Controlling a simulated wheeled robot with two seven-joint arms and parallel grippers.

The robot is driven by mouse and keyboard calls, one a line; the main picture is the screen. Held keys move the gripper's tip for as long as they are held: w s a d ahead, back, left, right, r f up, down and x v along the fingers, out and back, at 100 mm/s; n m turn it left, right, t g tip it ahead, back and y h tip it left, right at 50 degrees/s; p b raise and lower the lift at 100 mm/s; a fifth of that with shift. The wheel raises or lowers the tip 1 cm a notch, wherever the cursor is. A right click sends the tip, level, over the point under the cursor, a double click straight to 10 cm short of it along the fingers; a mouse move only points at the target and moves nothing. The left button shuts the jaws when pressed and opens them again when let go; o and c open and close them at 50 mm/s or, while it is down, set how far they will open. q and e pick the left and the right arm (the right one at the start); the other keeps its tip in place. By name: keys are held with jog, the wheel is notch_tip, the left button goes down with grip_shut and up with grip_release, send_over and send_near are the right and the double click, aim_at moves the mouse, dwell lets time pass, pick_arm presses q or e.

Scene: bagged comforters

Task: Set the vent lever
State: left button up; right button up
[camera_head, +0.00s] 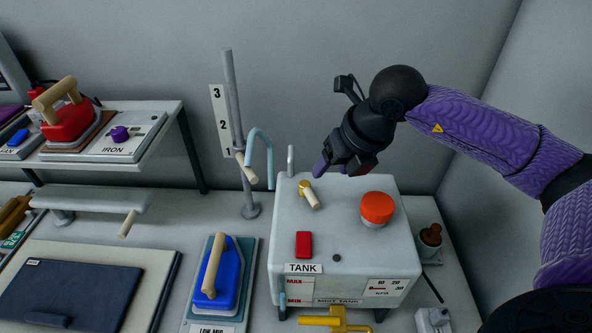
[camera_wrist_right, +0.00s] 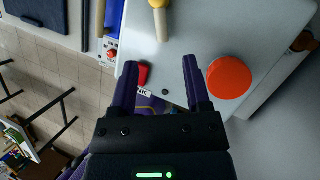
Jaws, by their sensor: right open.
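A small lever with a cream grip and brass pivot (camera_head: 310,195) sits on top of the white tank (camera_head: 345,240), its grip angled toward the front right. Its cream end also shows at the top of the right wrist view (camera_wrist_right: 158,4). No label reading vent is legible. My right gripper (camera_head: 338,170) is open and empty above the tank's back part, behind and to the right of this lever, apart from it. In the right wrist view the gripper's two purple fingers (camera_wrist_right: 159,62) are spread with nothing between the tips. My left gripper is out of view.
A red-orange knob (camera_head: 377,208) and a red switch (camera_head: 304,244) are on the tank top. A pole with a 1-2-3 scale (camera_head: 220,120) and cream lever stands left, beside a light-blue hook (camera_head: 262,150). A blue iron (camera_head: 222,272) is front left; a shelf (camera_head: 150,150) holds a red iron.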

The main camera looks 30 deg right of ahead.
aim_at(316, 200)
jog(key=f, duration=0.4)
jog(key=shift+s+a+f, duration=0.15)
jog(key=shift+a+f, duration=0.25)
jog(key=x, duration=0.3)
jog(key=shift+w+f, duration=0.1)
jog(key=shift+w, duration=0.2)
jog(key=shift+w+f, duration=0.1)
jog(key=shift+f, duration=0.2)
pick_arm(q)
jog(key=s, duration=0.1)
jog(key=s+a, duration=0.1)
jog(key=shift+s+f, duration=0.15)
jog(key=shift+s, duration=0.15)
pick_arm(e)
jog(key=shift+a, duration=0.1)
jog(key=c, duration=0.7)
grip_shut()
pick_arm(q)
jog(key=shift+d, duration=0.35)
